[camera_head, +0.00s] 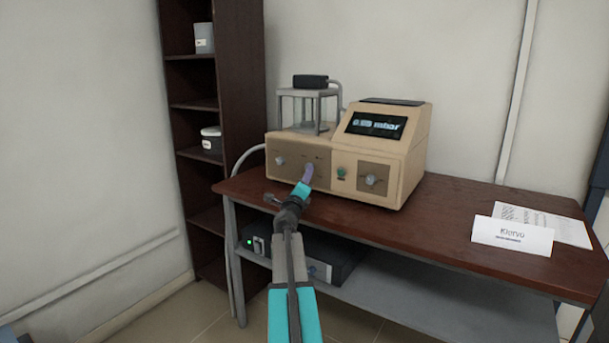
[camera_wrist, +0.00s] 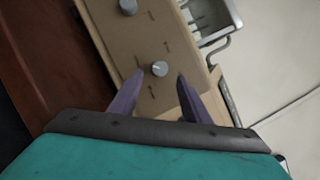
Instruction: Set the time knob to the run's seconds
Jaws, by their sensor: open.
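A beige instrument (camera_head: 395,165) stands on the table, with a sloped dark display (camera_head: 376,125) whose text is blurred. A grey knob (camera_head: 279,160) is at its left and another knob (camera_head: 371,180) on a brown panel at its right. My gripper (camera_head: 308,173) is in front of the left front panel and hides part of it. In the wrist view my gripper (camera_wrist: 159,78) is open, and a round grey knob (camera_wrist: 160,68) shows between and just beyond the fingertips. Contact cannot be told. A second knob (camera_wrist: 127,6) is at the top edge. The labels are unreadable, so I cannot tell which is the time knob.
A green button (camera_head: 341,172) sits right of my gripper. A metal frame (camera_head: 308,108) with a black box stands on the instrument. A name card (camera_head: 512,236) and paper (camera_head: 545,222) lie at the right of the table (camera_head: 450,205). A dark shelf unit (camera_head: 240,90) stands at left.

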